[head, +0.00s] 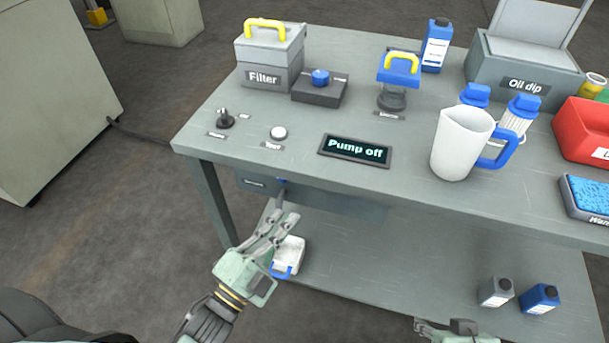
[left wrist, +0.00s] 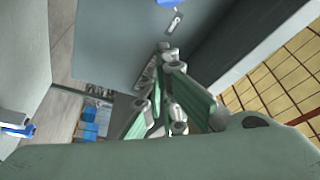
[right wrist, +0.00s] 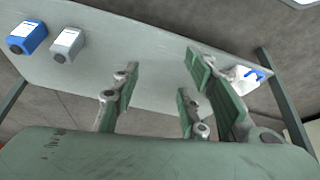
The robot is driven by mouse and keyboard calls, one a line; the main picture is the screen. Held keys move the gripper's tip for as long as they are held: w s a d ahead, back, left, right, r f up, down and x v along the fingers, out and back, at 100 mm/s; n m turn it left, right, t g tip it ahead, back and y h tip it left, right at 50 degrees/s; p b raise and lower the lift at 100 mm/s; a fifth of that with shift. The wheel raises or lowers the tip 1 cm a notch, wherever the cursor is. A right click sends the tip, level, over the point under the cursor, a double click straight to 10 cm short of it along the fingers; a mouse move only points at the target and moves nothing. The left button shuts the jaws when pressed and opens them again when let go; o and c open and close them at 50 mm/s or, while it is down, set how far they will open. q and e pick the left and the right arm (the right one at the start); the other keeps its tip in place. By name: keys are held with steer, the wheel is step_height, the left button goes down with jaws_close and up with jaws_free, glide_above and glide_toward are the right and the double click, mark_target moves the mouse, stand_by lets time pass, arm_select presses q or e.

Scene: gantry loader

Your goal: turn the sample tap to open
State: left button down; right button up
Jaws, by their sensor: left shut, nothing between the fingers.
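The sample tap (head: 282,183) is a small blue piece on the front face of the bench, right of a small dark label (head: 255,183). Its blue part also shows at the top edge of the left wrist view (left wrist: 170,3). My left gripper (head: 279,207) is shut and empty, its fingertips just below the tap; I cannot tell whether they touch it. In the left wrist view the fingertips (left wrist: 164,50) are together and apart from the blue part. My right gripper (right wrist: 163,68) is open and empty, low in front of the bench.
A small white jug (head: 290,250) with a blue handle stands on the lower shelf (head: 400,270), partly behind my left gripper. Two bottles (head: 495,291) (head: 540,299) stand at the shelf's right. A "Pump off" display (head: 355,150) and a large white jug (head: 460,143) sit on the benchtop.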

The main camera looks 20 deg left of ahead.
arm_select(q)
steer(key=w+b, duration=0.2)
steer(key=w, duration=0.7)
steer(key=shift+a+f, duration=0.15)
steer(key=shift+a, duration=0.05)
arm_select(e)
steer(key=w+a+r+t, duration=0.2)
steer(key=w+r+t, duration=0.1)
steer(key=w, duration=0.2)
steer(key=w+a+r+t+y, duration=0.1)
steer(key=w+r+t, duration=0.2)
steer(key=w, duration=0.2)
steer(key=shift+a+r+y, duration=0.2)
steer(key=shift+a+y, duration=0.1)
steer(key=shift+a, duration=0.05)
steer(key=shift+s, duration=0.1)
